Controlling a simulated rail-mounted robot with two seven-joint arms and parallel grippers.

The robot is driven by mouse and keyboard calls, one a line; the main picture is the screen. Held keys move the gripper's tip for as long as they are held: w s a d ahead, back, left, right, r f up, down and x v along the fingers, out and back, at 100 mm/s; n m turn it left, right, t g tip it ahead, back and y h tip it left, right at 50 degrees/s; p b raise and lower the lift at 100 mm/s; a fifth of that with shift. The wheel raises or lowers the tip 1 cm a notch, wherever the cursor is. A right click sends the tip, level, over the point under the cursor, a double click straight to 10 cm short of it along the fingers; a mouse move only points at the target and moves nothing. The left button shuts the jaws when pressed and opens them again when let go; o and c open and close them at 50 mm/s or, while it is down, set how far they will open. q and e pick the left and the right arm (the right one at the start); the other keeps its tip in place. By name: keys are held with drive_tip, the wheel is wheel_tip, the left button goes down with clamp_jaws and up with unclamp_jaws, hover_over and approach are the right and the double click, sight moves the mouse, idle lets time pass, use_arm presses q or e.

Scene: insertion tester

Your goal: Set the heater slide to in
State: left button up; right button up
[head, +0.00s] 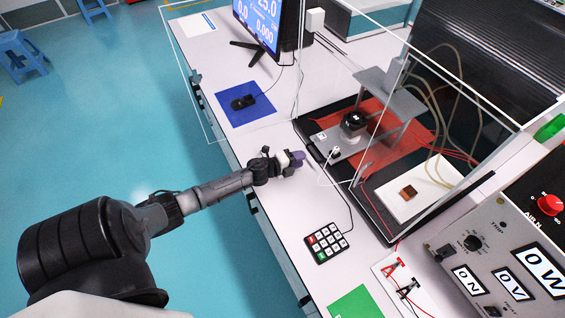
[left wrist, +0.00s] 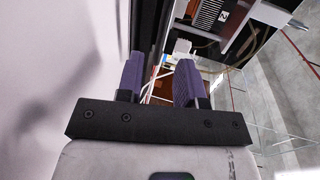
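What looks like the heater slide is a flat grey metal plate (head: 346,145) low in the clear-walled tester frame. A round black part (head: 354,120) sits at its far end, and a white plug with a cable (head: 334,153) is at its near end. My left gripper (head: 299,158) is left of the plate, over the white bench near the tester's front edge, and apart from the plate. In the left wrist view its two purple fingers (left wrist: 160,78) stand apart with nothing held between them. A small white piece (left wrist: 183,46) shows beyond the fingertips. My right gripper is not in view.
The tester's clear walls and thin frame rise around the plate. A keypad (head: 326,241) lies on the bench in front. A white block with a brown square (head: 408,192) stands at right. A blue mat (head: 246,103) with a black device lies farther back. Control panels (head: 500,255) fill the right.

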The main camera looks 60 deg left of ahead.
use_arm(q)
drive_tip(key=v, duration=0.6)
drive_tip(key=shift+s, duration=0.15)
drive_tip(key=shift+s+r+p, duration=0.2)
drive_tip(key=shift+s+p, duration=0.1)
drive_tip(key=shift+s, duration=0.25)
